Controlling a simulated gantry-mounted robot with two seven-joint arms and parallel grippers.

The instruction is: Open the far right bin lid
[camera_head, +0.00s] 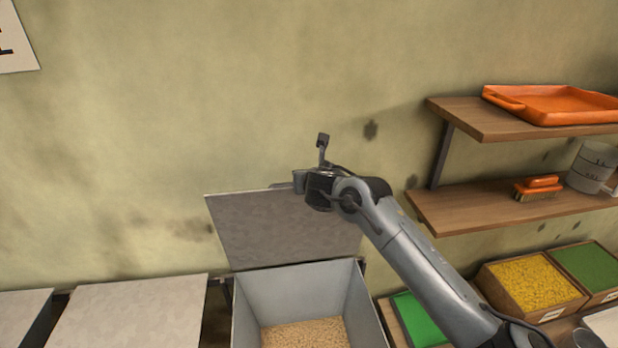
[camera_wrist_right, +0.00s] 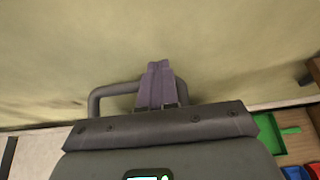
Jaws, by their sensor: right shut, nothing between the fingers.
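The bin (camera_head: 361,305) at the lower centre of the head view holds beige pellets. Its grey lid (camera_head: 285,232) is raised, leaning back near the wall behind the opening. My right gripper (camera_head: 298,182) is at the lid's top edge, with its arm coming from the lower right. In the right wrist view, its two fingers (camera_wrist_right: 159,78) are together and empty. A grey bar loop (camera_wrist_right: 112,90) shows beside the fingers; I cannot tell whether they touch it. My left gripper is out of view.
Flat pale lids (camera_head: 130,315) lie shut at left. Wooden shelves at right hold an orange tray (camera_head: 555,103), a brush (camera_head: 538,188) and a grey jug (camera_head: 591,167). Below are boxes of yellow (camera_head: 530,283) and green (camera_head: 588,266) material. The wall is close behind the lid.

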